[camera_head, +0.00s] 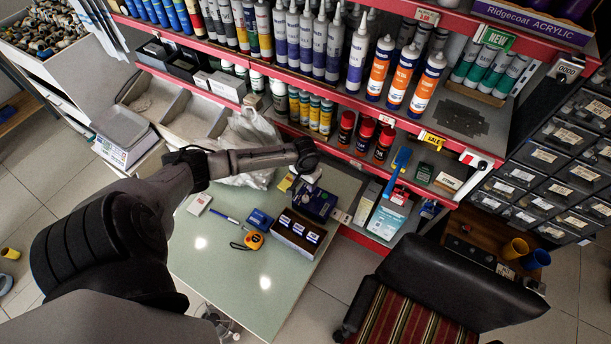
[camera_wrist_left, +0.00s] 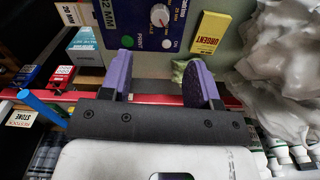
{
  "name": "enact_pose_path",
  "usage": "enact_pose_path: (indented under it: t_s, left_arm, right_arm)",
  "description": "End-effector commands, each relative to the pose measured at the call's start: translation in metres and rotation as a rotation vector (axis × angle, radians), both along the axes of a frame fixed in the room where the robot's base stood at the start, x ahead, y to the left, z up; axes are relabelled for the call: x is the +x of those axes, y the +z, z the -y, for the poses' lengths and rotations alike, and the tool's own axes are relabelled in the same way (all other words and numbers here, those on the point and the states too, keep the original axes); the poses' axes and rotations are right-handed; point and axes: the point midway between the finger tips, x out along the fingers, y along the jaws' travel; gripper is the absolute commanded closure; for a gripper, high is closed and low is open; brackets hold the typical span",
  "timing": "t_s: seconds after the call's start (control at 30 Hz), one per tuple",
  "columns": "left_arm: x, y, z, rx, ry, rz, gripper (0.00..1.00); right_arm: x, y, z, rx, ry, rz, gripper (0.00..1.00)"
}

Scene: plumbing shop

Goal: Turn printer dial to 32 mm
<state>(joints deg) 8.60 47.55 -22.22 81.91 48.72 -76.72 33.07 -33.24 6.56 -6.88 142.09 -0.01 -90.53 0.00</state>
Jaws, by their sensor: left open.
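The printer, a dark blue box (camera_head: 316,203), stands on the pale green table by the shelf, partly under my left wrist. Its panel (camera_wrist_left: 118,33) is close up in the left wrist view, with a white dial (camera_wrist_left: 160,15), a green button (camera_wrist_left: 127,41) and a white spot marked ON. Small MM marks sit beside the dial; I cannot read its setting surely. A large label ending "2 MM" shows at the panel's left. My left gripper (camera_wrist_left: 160,75) is open and empty, its purple fingers apart below the dial in that view, not gripping it. My right gripper is not in view.
A yellow URGENT block (camera_wrist_left: 209,33) lies close beside the printer, with crumpled plastic (camera_wrist_left: 280,60) further right. An open box of labels (camera_head: 297,233), an orange tape measure (camera_head: 254,240) and a blue pen (camera_head: 227,218) lie on the table (camera_head: 215,270). Loaded red-edged shelves stand behind.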

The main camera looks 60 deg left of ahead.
Motion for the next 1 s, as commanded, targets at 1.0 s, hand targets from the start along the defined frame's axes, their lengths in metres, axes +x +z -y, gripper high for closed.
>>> enact_pose_path:
  t_s: [1.0]
  left_arm:
    - [0.0, 0.027, 0.0, -0.001, 0.0, -0.001, 0.44]
  right_arm:
    - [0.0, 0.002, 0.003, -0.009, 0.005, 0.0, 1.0]
